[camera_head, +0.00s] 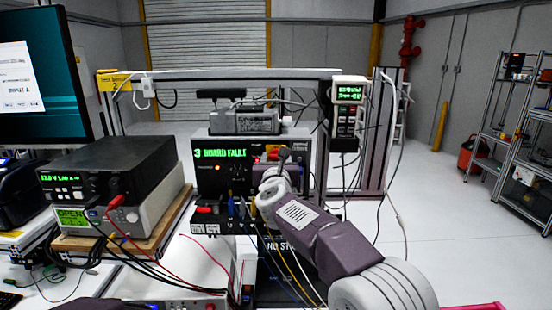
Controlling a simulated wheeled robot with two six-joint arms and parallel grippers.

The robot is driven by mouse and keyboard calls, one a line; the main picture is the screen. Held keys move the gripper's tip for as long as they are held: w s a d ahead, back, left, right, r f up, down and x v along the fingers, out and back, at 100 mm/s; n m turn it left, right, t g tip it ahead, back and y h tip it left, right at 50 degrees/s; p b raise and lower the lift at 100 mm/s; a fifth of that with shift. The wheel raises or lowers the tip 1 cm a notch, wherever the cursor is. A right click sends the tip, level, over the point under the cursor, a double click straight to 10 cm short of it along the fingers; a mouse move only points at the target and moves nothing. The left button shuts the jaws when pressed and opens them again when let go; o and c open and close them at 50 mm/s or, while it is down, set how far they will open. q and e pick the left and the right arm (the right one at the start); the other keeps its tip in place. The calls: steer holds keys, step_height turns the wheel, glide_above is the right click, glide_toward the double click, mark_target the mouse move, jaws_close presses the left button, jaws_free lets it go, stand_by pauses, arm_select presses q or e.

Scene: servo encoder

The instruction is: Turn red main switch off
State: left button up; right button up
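A black test unit (210,178) with a green display reading "3 BOARD FAULT" stands at the middle of the bench. A small red part (273,152), which looks like the red main switch, shows on the right side of its front panel. My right arm reaches up from the lower right, and the gripper is at the panel, at or just in front of the red part. Whether it touches the switch, and how its fingers stand, I cannot tell. My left gripper is not in view.
Stacked power supplies (110,168) with red and black leads stand at the left, beside a monitor (40,75). Several cables hang below the test unit. A small green-display meter (349,92) is mounted on the frame at the right. Open floor lies further right.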

jaws_close()
steer(key=n, duration=0.4)
steer(key=shift+a+n+p, duration=0.1)
steer(key=shift+n+p, duration=0.2)
steer(key=shift+p, duration=0.1)
steer(key=n+p, duration=0.1)
steer(key=n, duration=0.3)
steer(key=shift+a+n, duration=0.1)
steer(key=shift+n, duration=0.2)
steer(key=n+p, duration=0.1)
steer(key=n, duration=0.3)
steer(key=shift+f, duration=0.1)
steer(key=shift+f+n+p, duration=0.15)
steer(key=shift+n+p, duration=0.8)
steer(key=shift+n, duration=1.35)
